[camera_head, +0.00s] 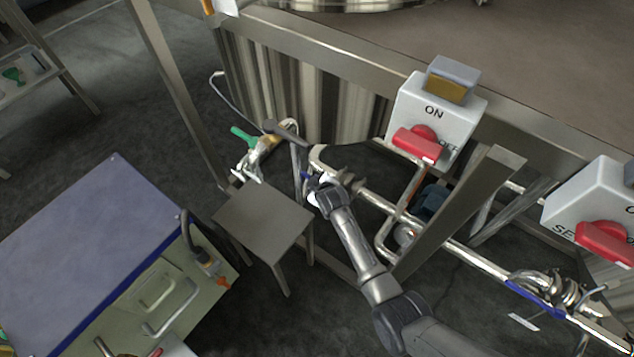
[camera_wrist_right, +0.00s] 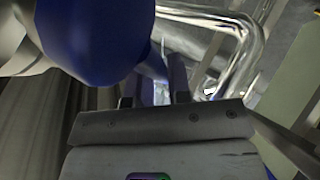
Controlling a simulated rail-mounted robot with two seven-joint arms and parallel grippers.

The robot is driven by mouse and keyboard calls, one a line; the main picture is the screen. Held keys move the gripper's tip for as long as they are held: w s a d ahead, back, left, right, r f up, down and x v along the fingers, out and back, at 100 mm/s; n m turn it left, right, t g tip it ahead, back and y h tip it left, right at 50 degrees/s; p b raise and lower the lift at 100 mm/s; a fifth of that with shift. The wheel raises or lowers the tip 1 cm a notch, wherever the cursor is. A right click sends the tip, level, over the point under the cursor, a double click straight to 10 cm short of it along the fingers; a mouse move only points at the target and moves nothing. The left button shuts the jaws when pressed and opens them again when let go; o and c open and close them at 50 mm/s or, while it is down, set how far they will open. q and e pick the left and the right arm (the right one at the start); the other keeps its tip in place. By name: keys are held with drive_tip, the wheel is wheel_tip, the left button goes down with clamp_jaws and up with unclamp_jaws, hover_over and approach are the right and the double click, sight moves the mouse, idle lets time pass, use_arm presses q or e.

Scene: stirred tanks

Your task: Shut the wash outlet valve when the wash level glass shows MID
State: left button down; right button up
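A small blue part (camera_head: 308,176), perhaps the valve's handle, shows on the pipework below the tank, beside my right gripper (camera_head: 322,184). In the right wrist view a large blue rounded part (camera_wrist_right: 95,35) with a pale body fills the upper left, close to my right gripper (camera_wrist_right: 153,92). Its two fingers stand apart with a gap between them. I cannot tell whether the blue part reaches between the fingers. My left gripper is not in view. No level glass reading can be made out.
A grey box marked ON and OFF (camera_head: 434,112) has a red handle (camera_head: 418,146); a second such box (camera_head: 600,205) is at the right. A small stool (camera_head: 264,218) and a blue-topped cabinet (camera_head: 85,245) stand left. A steel post (camera_head: 455,215) crosses right of my arm.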

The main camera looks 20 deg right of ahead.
clamp_jaws()
